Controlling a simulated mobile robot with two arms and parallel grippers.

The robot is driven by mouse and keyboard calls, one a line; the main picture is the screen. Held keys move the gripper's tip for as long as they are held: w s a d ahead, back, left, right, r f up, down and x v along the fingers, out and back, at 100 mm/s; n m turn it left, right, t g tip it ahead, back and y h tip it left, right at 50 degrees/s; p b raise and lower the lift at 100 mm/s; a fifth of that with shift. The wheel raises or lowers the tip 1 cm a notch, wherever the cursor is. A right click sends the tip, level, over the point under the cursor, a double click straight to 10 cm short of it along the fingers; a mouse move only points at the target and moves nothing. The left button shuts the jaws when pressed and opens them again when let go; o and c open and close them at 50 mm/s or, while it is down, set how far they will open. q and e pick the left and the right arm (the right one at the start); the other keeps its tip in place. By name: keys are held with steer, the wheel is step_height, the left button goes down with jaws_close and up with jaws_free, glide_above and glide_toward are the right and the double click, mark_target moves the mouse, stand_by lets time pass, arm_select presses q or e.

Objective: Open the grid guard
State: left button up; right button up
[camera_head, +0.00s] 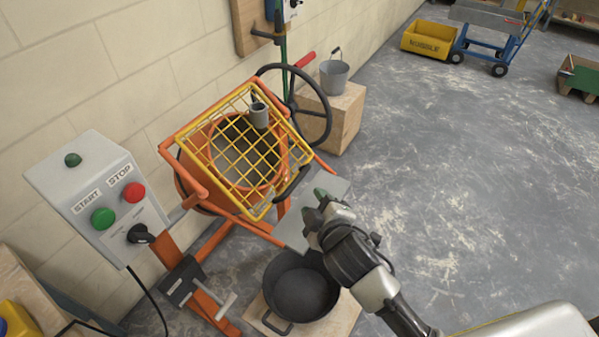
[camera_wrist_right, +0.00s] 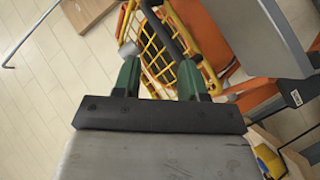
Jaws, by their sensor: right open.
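The yellow grid guard (camera_head: 243,150) lies closed over the mouth of the orange mixer drum (camera_head: 196,150). A black handle (camera_head: 292,184) sits on its near right edge. My right gripper (camera_head: 322,196) is just right of this handle, apart from it in the head view. In the right wrist view my right gripper (camera_wrist_right: 160,78) has its two green fingers spread with nothing held between them. The yellow grid (camera_wrist_right: 150,50) and the dark handle bar (camera_wrist_right: 168,28) show beyond the fingertips. My left gripper is not in view.
A small grey cup (camera_head: 259,116) is at the grid's upper part. A black handwheel (camera_head: 318,125) stands behind the mixer. A control box (camera_head: 95,195) with green and red buttons is at left. A black tub (camera_head: 300,292) sits below.

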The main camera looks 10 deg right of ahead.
steer(key=w+a+r+n+g+y, duration=0.1)
steer(key=w+a+r+n+y, duration=0.2)
steer(key=a+r+n+y, duration=1.65)
steer(key=n+g+h, duration=1.2)
steer(key=n+h, duration=0.8)
steer(key=n, duration=1.2)
glide_toward(298, 179)
steer(key=shift+y, duration=0.25)
steer(key=p+x, duration=0.3)
steer(key=x, duration=0.6)
steer(key=shift+w+d, duration=0.1)
steer(key=shift+d, duration=0.1)
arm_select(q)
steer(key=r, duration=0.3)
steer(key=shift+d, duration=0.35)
